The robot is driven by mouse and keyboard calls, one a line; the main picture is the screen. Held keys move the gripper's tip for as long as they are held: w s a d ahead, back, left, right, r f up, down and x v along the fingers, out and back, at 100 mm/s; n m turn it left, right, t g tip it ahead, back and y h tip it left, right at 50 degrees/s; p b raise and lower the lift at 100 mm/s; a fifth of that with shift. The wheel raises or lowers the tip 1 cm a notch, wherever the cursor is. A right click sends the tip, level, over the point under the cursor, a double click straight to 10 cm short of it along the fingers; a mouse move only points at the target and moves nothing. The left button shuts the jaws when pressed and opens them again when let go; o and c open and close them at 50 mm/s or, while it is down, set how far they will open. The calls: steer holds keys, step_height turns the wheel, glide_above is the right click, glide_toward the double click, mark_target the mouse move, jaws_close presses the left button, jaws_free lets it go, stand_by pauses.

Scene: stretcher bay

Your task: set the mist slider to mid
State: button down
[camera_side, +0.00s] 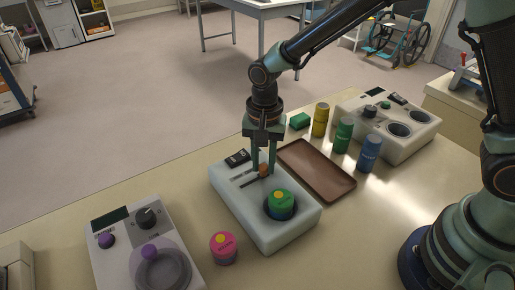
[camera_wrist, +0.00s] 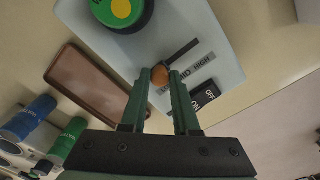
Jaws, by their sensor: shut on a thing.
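The mist slider has an orange-brown knob (camera_wrist: 160,76) in a dark slot (camera_wrist: 184,52) on a pale box (camera_side: 283,230). In the wrist view the knob sits at the slot's lower-left end, away from the HIGH end. In the side view the knob (camera_side: 264,169) is at the slot's right end. My gripper (camera_side: 263,172) points down, shut on the knob, with one green finger on either side of it.
A green-and-yellow lidded jar (camera_side: 281,203) stands in the box, beside the slider. An ON/OFF switch (camera_wrist: 204,95) is near the slot. A brown tray (camera_side: 317,171) lies right of the box, with bottles (camera_side: 343,135) behind it. A pink jar (camera_side: 223,248) stands at front left.

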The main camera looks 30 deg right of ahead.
mark_target(256, 179)
steer(key=shift+a, duration=1.05)
steer(key=c, duration=0.7)
jaws_free()
steer(key=shift+o, duration=0.2)
steer(key=shift+r, duration=0.15)
step_height(256, 179, up, 12)
steer(key=shift+d, duration=0.1)
steer(key=s+d+r+n+t, duration=0.2)
steer(key=s+d+n, duration=0.2)
steer(key=d, duration=0.5)
steer(key=s+d+r+n+t, duration=0.3)
steer(key=s+d+n, duration=0.2)
steer(key=d, duration=0.5)
steer(key=shift+s+t, duration=0.25)
steer(key=shift+t, duration=0.05)
